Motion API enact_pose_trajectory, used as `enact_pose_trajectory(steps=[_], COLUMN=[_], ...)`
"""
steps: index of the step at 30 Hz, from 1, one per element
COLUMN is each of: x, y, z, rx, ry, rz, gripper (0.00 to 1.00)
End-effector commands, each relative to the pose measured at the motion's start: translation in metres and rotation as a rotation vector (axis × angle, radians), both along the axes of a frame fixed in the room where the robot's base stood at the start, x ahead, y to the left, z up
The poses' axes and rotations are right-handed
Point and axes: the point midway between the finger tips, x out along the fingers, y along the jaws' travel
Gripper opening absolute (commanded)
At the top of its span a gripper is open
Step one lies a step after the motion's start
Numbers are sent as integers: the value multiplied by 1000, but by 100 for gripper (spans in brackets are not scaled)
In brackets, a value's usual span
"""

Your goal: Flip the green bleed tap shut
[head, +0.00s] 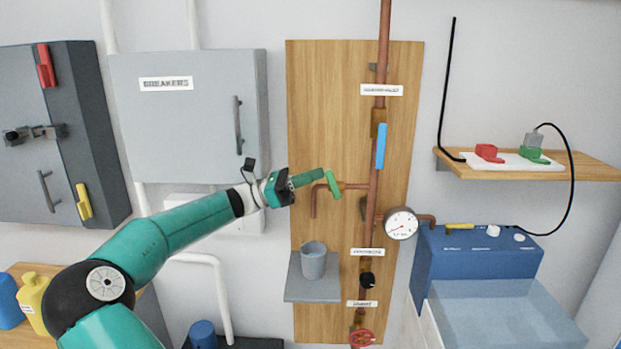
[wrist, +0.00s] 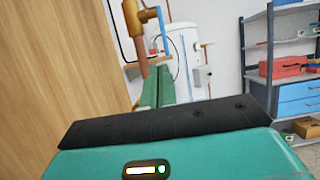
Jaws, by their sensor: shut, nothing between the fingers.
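The green bleed tap (head: 334,186) is on a short copper branch pipe (head: 350,186) that leaves the main riser to the left and bends down. Its handle stands steeply, top leaning slightly left, across the branch. My gripper (head: 320,174) is shut and empty, its green fingertips just left of the handle's upper end. I cannot tell whether they touch. In the wrist view my shut fingers (wrist: 156,88) point ahead below the copper pipe (wrist: 136,30). The tap handle cannot be told apart from the green fingers there.
A grey cup (head: 313,262) stands on a small shelf (head: 312,290) below the branch's downturned end. A blue lever (head: 381,146) is above right on the riser, and a gauge (head: 401,223) is to the right. A breaker box (head: 185,120) hangs behind my arm.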

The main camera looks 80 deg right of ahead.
Motion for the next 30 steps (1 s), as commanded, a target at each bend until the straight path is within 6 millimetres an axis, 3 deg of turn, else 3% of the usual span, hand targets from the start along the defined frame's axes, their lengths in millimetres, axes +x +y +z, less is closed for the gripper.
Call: enact_pose_trajectory(steps=[14, 20, 30], x=[0, 0, -12], y=[0, 3, 53], z=[6, 36, 94], rx=[-1, -3, -1], ry=[0, -3, -3], rz=[0, 2, 3], gripper=[0, 0, 0])
